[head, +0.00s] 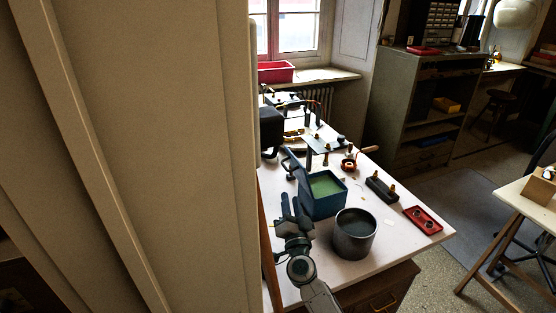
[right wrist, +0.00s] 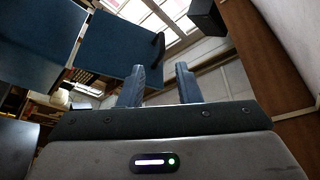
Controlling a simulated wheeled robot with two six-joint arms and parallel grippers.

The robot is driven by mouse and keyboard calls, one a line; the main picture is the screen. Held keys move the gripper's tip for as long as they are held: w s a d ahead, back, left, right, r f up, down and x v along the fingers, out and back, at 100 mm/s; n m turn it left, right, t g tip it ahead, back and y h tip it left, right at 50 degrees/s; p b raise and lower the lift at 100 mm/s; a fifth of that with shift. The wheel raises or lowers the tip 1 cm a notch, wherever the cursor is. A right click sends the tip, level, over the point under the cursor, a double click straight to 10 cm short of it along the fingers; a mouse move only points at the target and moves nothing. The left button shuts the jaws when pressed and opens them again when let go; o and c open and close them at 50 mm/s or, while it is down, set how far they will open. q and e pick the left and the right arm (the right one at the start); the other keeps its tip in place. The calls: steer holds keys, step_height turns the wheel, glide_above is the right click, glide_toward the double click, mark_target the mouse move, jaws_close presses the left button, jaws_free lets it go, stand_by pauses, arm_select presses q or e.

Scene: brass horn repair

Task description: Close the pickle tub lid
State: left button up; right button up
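The pickle tub (head: 325,209) is a blue box with green contents, standing on the white worktop. Its blue lid (head: 297,169) stands raised and tilted at the tub's left side, with a dark handle on its outer face. My right gripper (head: 290,203) is left of the tub, apart from it, with its fingers spread and nothing between them. In the right wrist view, the tub's wall (right wrist: 35,38) and the lid (right wrist: 120,45) with its handle (right wrist: 158,48) are at upper left, beyond the open fingers (right wrist: 160,78). My left gripper is not in view.
A dark round pot (head: 354,236) stands just right of my right gripper, in front of the tub. A red tray (head: 423,220) and a dark block with brass pieces (head: 382,190) lie further right. A large beige panel (head: 150,150) blocks the left of the head view.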

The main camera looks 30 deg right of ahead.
mark_target(287, 170)
steer(key=x, duration=0.7)
steer(key=p+x, duration=0.1)
steer(key=x, duration=0.2)
steer(key=shift+w+d+r, duration=0.15)
steer(key=shift+r, duration=0.3)
jaws_close()
